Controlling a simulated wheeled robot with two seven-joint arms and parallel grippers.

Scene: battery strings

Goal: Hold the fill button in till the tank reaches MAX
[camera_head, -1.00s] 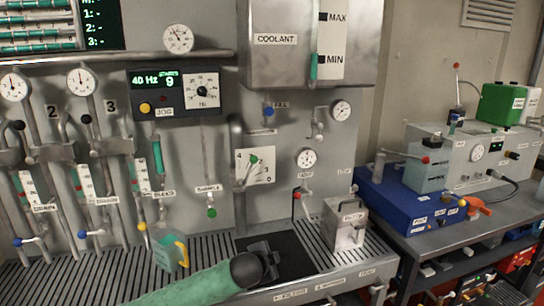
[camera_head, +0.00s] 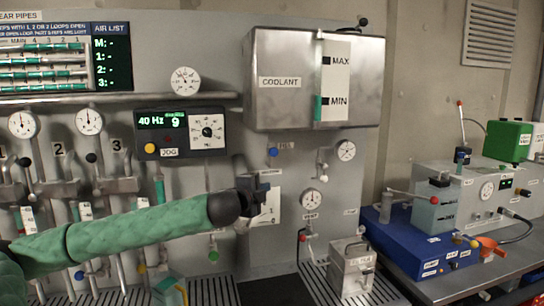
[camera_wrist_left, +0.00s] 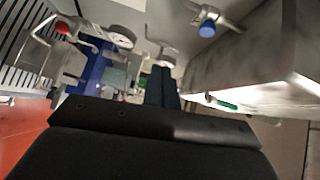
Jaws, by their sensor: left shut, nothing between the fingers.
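The steel coolant tank (camera_head: 285,90) hangs on the wall with a sight strip (camera_head: 336,78) marked MAX and MIN. Its teal level column (camera_head: 318,107) stands near the MIN mark, well below MAX. The round blue fill button (camera_head: 273,152) sits on the wall under the tank, beside a small label. It also shows in the left wrist view (camera_wrist_left: 208,27). My left gripper (camera_head: 258,183) is below and slightly left of the button, apart from it. Its fingers (camera_wrist_left: 165,82) are shut and empty. My right gripper is out of view.
A gauge and valve (camera_head: 346,150) are right of the button. My gripper partly covers a numbered selector plate (camera_head: 268,212). A jog panel (camera_head: 181,133) is at left. A grey metal box (camera_head: 350,266) stands on the grated bench below. A blue unit (camera_head: 415,240) is at right.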

